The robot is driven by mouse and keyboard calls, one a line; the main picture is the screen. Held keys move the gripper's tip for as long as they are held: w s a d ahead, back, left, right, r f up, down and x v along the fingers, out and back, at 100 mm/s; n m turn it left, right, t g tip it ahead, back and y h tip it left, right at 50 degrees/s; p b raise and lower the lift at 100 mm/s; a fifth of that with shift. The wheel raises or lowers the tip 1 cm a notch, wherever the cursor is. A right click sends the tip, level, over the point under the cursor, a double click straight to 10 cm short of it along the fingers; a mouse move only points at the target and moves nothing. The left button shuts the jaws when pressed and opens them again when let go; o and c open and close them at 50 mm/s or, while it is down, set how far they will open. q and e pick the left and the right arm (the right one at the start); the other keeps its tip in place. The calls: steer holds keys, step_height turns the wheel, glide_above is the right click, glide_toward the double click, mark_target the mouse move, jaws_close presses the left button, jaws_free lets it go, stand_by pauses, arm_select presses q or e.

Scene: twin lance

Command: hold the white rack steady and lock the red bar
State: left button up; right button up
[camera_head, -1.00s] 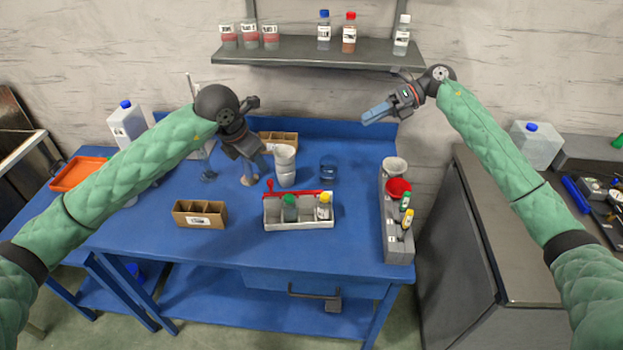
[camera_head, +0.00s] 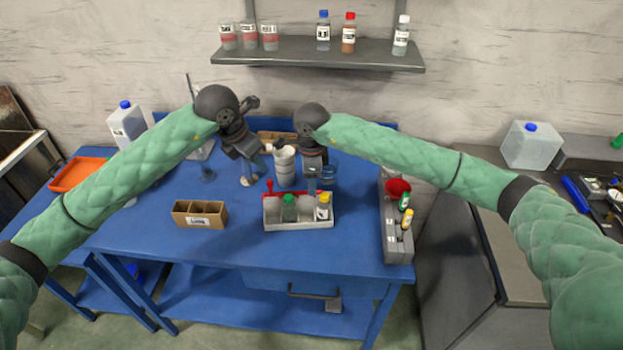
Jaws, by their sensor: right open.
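The white rack (camera_head: 298,225) stands on the blue table and holds a green-capped bottle (camera_head: 289,209) and a yellow-capped bottle (camera_head: 323,209). The red bar (camera_head: 269,186) lies along the rack's back edge; its left end shows, and the right part is partly hidden by my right gripper. My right gripper (camera_head: 312,184) points down over the back of the rack, its fingers open; whether it touches the bar I cannot tell. My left gripper (camera_head: 254,172) points down behind and left of the rack, apart from it; its finger gap is not clear.
White stacked cups (camera_head: 285,167) stand between the grippers, and a blue cup (camera_head: 329,173) is beside my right gripper. A cardboard box (camera_head: 200,216) is left of the rack. A grey holder (camera_head: 398,246) with bottles stands at right. The table's front strip is clear.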

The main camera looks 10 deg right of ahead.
mark_target(311, 198)
steer(key=shift+f, duration=3.9)
steer(key=c, duration=1)
arm_select(q)
steer(key=shift+c, duration=0.8)
arm_select(e)
jaws_close()
arm_select(q)
steer(key=shift+f, duration=0.1)
steer(key=c, duration=0.4)
steer(key=shift+w+a+f+g, duration=0.15)
steer(key=shift+f+g, duration=0.15)
jaws_close()
steer(key=w+a+f+n+g+h, duration=0.2)
steer(key=w+a+f+n+h, duration=0.1)
steer(key=a+f+h, duration=0.2)
steer(key=w+a+f+n+g+h, duration=0.3)
steer(key=a+f+n+h, duration=0.1)
steer(key=a+h, duration=0.5)
steer(key=shift+a+f+n+g, duration=0.2)
steer(key=shift+f+n+g, duration=0.1)
steer(key=shift+f, duration=0.1)
